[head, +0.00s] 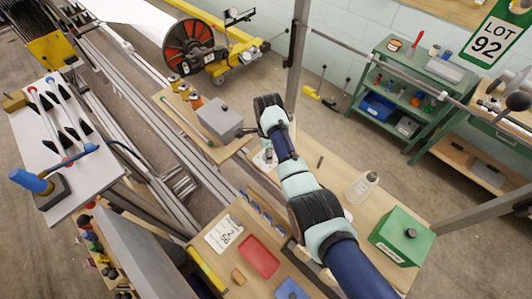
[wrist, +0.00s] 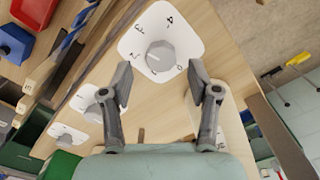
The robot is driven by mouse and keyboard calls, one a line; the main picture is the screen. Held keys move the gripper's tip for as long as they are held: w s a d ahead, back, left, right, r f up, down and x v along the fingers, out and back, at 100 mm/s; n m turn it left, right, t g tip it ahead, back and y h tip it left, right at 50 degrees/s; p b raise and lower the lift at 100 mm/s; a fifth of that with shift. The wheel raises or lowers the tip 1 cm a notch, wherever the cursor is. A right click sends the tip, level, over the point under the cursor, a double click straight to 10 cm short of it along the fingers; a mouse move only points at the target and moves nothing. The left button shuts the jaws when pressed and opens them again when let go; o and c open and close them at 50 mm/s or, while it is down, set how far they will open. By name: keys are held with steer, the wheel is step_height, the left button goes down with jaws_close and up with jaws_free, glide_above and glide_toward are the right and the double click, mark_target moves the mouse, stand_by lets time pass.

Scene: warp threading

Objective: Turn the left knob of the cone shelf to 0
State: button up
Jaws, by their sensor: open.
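In the wrist view, a grey round knob (wrist: 160,56) sits on a white dial plate (wrist: 137,28) with dark markings, including a 4 and a 0. I cannot clearly tell which mark it points to. My gripper (wrist: 160,78) is open and empty, with one finger on each side of the knob's near edge; contact is not visible. Two more white dials (wrist: 90,92) (wrist: 62,133) run in a row toward the lower left. In the head view my gripper (head: 266,156) is low over the wooden bench, and my wrist largely hides the dials.
A grey upright post (head: 297,50) stands behind my wrist. A green shelf (head: 405,85) is farther back.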

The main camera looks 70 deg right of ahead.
steer(key=shift+w+f, duration=0.1)
steer(key=shift+f, duration=1.05)
steer(key=c, duration=1.2)
steer(key=shift+o, duration=0.2)
